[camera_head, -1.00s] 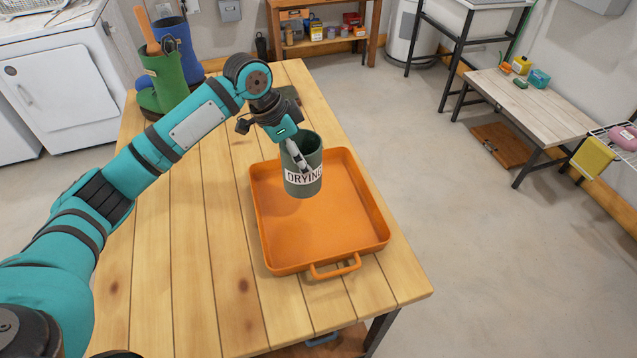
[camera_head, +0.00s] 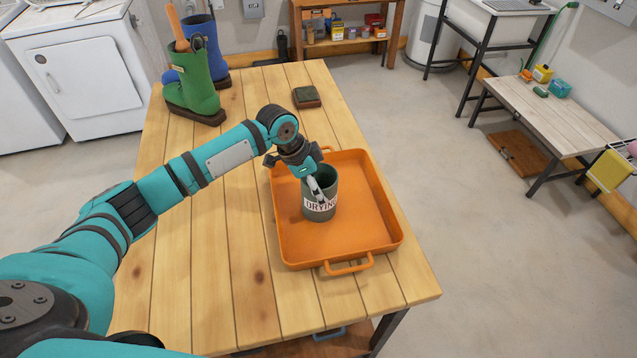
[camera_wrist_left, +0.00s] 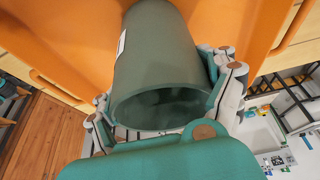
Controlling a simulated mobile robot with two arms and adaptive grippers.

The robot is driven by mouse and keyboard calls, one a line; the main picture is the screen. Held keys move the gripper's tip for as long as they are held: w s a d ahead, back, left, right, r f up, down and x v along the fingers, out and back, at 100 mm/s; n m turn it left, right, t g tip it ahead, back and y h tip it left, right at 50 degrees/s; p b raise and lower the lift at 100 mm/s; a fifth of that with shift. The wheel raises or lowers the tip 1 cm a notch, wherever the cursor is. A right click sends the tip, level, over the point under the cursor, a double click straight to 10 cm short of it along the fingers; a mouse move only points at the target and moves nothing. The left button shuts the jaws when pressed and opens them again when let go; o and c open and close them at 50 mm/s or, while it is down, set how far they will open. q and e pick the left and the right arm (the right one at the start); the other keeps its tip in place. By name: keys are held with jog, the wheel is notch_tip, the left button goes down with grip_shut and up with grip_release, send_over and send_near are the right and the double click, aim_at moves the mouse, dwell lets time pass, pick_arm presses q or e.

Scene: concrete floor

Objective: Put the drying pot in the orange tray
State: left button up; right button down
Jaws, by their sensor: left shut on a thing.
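The drying pot (camera_head: 320,208) is a dark green cylinder with a white label reading "DRYING". In the head view it is upright inside the outline of the orange tray (camera_head: 345,245), left of the tray's middle, and looks to be at or just above its floor. My right gripper is not seen.
The tray stands on a wooden table (camera_head: 215,280). Green and blue boots (camera_head: 197,85) stand at the table's far left. A small dark green-topped block (camera_head: 306,97) lies behind the tray. The tray's right half is empty.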

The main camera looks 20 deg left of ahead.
pick_arm(q)
jog(key=o, duration=1.6)
jog(key=shift+r, duration=0.25)
jog(key=b+v, duration=0.2)
jog(key=v, duration=0.9)
jog(key=shift+s+r, duration=0.2)
jog(key=shift+r, duration=0.05)
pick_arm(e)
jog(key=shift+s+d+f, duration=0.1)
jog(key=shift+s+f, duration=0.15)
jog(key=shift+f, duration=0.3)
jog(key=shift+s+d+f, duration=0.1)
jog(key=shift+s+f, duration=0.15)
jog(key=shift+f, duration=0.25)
